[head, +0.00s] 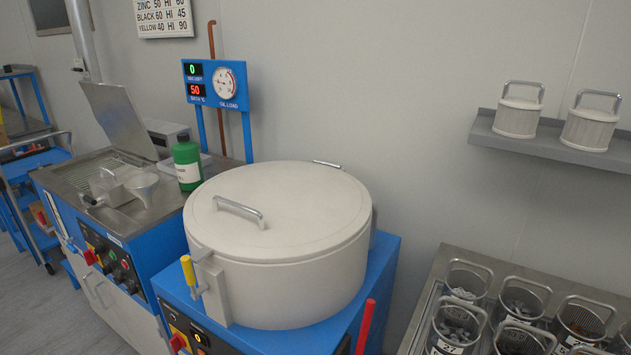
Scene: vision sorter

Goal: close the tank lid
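A flat grey lid panel (116,120) stands raised and tilted at the back of the steel-topped unit (160,208) on the left. Below it is a grated opening, partly covered by a metal basket-like item (112,188). In the middle, a large round cream drum (300,285) carries a round cream lid (290,200) with a metal handle (240,211). This lid lies flat on the drum and looks shut. A yellow-handled latch (189,272) is at the drum's front left. Neither of my grippers is in view.
A green bottle (187,165) and a funnel (142,184) stand on the steel top. A gauge panel (217,84) rises behind. Several wire-handled baskets (470,280) sit in a rack at right. A wall shelf (545,140) holds two lidded pots. A red lever (365,325) stands in front of the drum.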

